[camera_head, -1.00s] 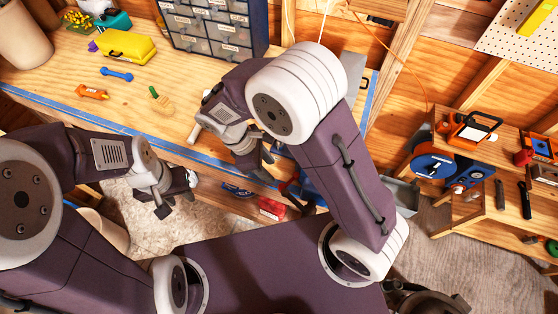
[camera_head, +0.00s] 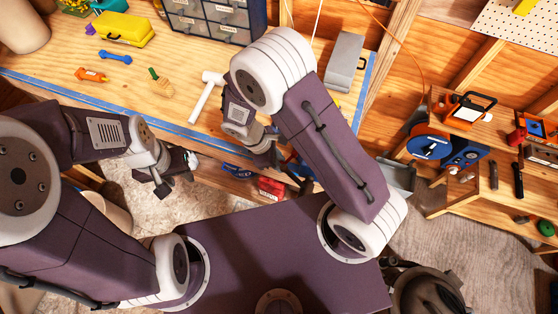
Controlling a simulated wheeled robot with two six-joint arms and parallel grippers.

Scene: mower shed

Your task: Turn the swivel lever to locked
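I cannot make out the swivel lever or its locked mark. A blue object (camera_head: 300,168) at the bench's front edge is partly hidden by my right arm, and I cannot tell whether the lever is on it. My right gripper (camera_head: 268,157) is beside this object, pointing down near the bench edge. Its fingers are mostly hidden, so its opening is unclear. My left gripper (camera_head: 176,179) hangs in front of the bench at the left, its fingers apart and nothing seen between them.
The wooden bench (camera_head: 110,92) carries a white mallet (camera_head: 206,95), a brush (camera_head: 160,82), a yellow case (camera_head: 125,29), a drawer cabinet (camera_head: 215,15) and a grey box (camera_head: 343,62). Shelves (camera_head: 455,195) with tools stand right.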

